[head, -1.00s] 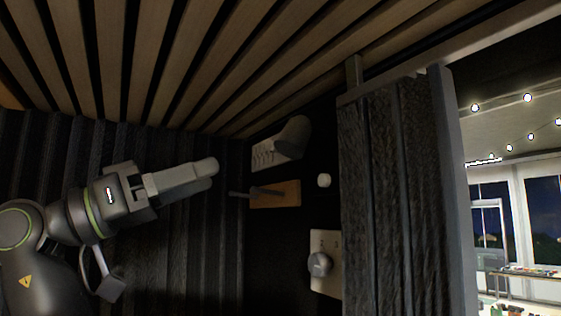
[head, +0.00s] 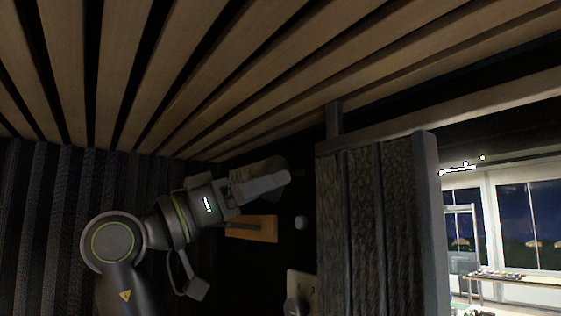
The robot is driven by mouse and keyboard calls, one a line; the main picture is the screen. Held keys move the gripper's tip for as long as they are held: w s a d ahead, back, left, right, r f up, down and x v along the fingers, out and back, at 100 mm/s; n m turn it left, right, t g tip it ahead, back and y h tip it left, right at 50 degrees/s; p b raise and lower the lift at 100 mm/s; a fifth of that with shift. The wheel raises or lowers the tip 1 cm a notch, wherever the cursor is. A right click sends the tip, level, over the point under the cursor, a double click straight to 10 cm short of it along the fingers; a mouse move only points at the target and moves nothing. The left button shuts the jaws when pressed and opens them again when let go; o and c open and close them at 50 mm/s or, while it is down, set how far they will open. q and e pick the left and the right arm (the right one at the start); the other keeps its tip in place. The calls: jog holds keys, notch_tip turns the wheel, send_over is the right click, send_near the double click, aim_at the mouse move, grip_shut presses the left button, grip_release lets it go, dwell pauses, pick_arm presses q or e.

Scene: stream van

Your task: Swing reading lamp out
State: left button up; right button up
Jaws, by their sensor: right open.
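The likely reading lamp (head: 268,165), a dark rounded head on the black wall panel, is mostly hidden behind my right gripper's fingers. Its exact outline is hard to make out. My right gripper (head: 284,179) reaches in from the lower left, with its fingers pointing right across the lamp. The fingers are seen side-on and are open, with nothing visible held. I cannot tell whether they touch the lamp. My left gripper is not in view.
A dial plate (head: 300,283) is lower down. A ribbed dark panel (head: 365,230) stands close on the right. Wooden slats (head: 160,60) run overhead.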

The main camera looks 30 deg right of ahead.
jog(key=shift+p+x, duration=0.65)
jog(key=shift+x, duration=1.2)
jog(key=shift+a, duration=0.1)
jog(key=shift+c, duration=0.4)
jog(key=c, duration=0.9)
jog(key=shift+s+a+r+n+y, duration=0.1)
jog(key=shift+a+n+y, duration=0.1)
jog(key=shift+y, duration=0.75)
jog(key=shift+s+a+r+n+y, duration=0.1)
jog(key=shift+n+y, duration=0.1)
jog(key=shift+y, duration=0.75)
jog(key=shift+w+f+y, duration=0.1)
jog(key=shift+f+y, duration=0.05)
jog(key=shift+y, duration=0.75)
